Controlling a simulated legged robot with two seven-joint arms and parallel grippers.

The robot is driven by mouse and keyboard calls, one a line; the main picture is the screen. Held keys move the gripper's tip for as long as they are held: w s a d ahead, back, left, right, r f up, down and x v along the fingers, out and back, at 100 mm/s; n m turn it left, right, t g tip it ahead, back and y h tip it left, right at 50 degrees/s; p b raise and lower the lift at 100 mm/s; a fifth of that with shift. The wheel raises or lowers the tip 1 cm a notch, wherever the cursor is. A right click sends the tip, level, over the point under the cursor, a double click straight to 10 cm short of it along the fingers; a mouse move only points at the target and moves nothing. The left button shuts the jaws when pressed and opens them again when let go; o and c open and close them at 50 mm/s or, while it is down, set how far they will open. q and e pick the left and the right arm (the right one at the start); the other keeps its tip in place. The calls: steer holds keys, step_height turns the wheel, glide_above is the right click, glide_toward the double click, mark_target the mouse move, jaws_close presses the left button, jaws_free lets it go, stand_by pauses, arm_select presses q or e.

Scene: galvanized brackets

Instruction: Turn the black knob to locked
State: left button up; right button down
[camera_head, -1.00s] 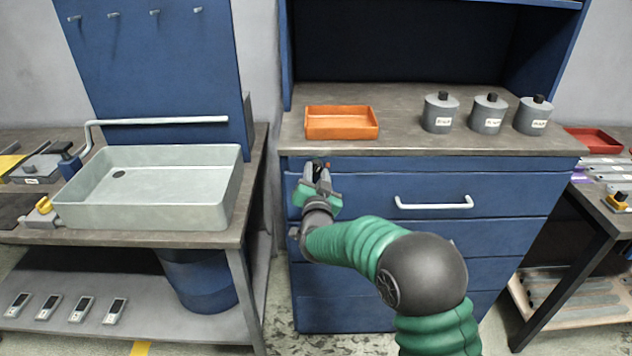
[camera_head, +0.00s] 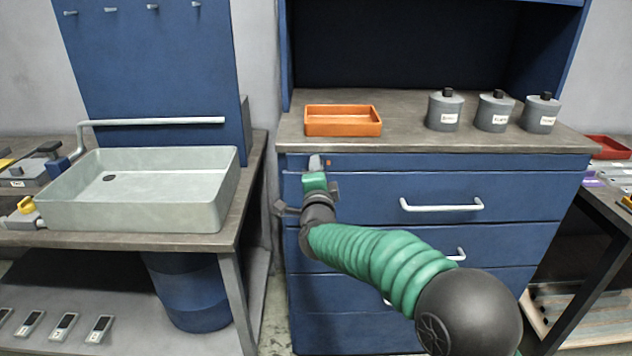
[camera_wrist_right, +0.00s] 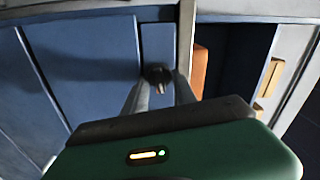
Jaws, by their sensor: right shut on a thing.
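The black knob (camera_wrist_right: 157,73) shows in the right wrist view on the blue front of the drawer cabinet, between the fingertips. A small pale pointer or slot shows on its face. My right gripper (camera_wrist_right: 158,88) is shut on the knob. In the head view my right gripper (camera_head: 315,163) is at the cabinet's upper left, just under the worktop edge, and it hides the knob there. My left gripper is not in view.
The blue drawer cabinet (camera_head: 360,190) has white handles, one (camera_head: 441,206) right of my gripper. An orange tray (camera_head: 343,121) and three grey canisters stand on its worktop. A pale sink basin (camera_head: 140,205) stands on the bench to the left.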

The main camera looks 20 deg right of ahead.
steer(key=shift+f+m+b, duration=0.35)
steer(key=shift+m+b, duration=0.5)
steer(key=shift+m, duration=0.25)
steer(key=c, duration=1.3)
jaws_free()
steer(key=shift+o, duration=1.3)
steer(key=shift+s+d+r, duration=0.1)
steer(key=shift+d, duration=0.05)
steer(key=shift+r, duration=0.1)
steer(key=p+v, duration=0.1)
steer(key=v, duration=1.5)
steer(key=shift+s, duration=0.35)
